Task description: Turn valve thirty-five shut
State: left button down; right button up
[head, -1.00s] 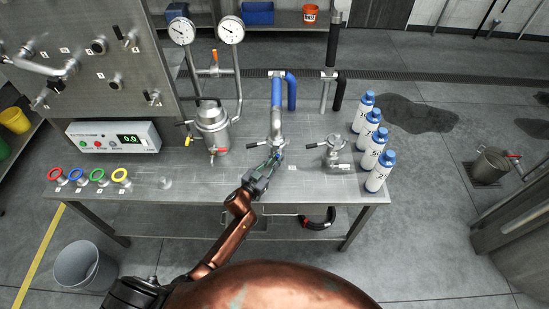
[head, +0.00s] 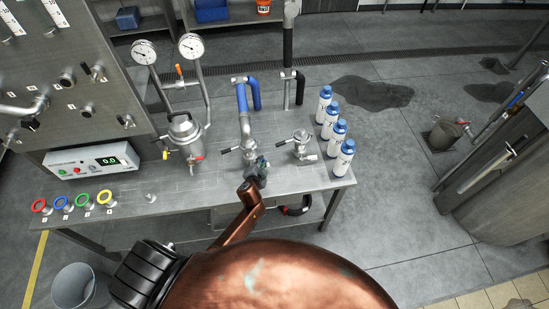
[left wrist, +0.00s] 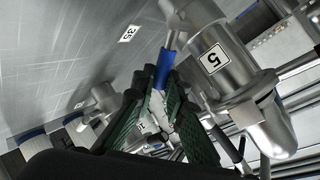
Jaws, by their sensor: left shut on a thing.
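My left gripper (head: 261,164) is at the foot of the metal pipe fitting (head: 249,146) under the blue-sleeved pipe (head: 242,98), near the bench's front edge. In the left wrist view its green ridged fingers (left wrist: 160,95) are shut on a blue lever handle (left wrist: 164,68). The handle's metal stem runs up beside a steel body with a label "5" (left wrist: 214,59). A label "35" (left wrist: 128,34) is on the bench surface close to this handle. My fingers hide the handle's lower end. In the head view the gripper hides the handle. My right gripper is not in view.
A black-handled fitting (head: 303,145) and several white bottles (head: 330,118) with blue caps stand to the right. A steel vessel (head: 186,138) stands to the left, with gauges above. Colored rings (head: 83,201) line the bench's front left.

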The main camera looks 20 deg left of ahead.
pick_arm(q)
jog(key=shift+d+f+m+g+y, duration=0.15)
jog(key=shift+f+m+g+y, duration=0.1)
jog(key=shift+m+g+y, duration=0.05)
jog(key=shift+w+d+f+m, duration=0.1)
jog(key=shift+w+f+m, duration=0.05)
jog(key=shift+f+m, duration=0.15)
jog(key=shift+w+d+f+m+g+y, duration=0.15)
jog(key=shift+d+f+m+g+y, duration=0.05)
jog(key=shift+f+m+g+y, duration=0.55)
jog(key=shift+d+f+m+g+y, duration=0.1)
jog(key=shift+f+m+g+y, duration=0.2)
jog(key=shift+y, duration=0.15)
jog(key=shift+f+b, duration=0.15)
jog(key=shift+b, duration=0.2)
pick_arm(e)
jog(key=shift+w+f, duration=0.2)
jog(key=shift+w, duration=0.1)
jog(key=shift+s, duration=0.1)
pick_arm(q)
jog(key=c, duration=1.9)
grip_release()
jog(key=shift+w, duration=0.1)
jog(key=shift+c, duration=0.2)
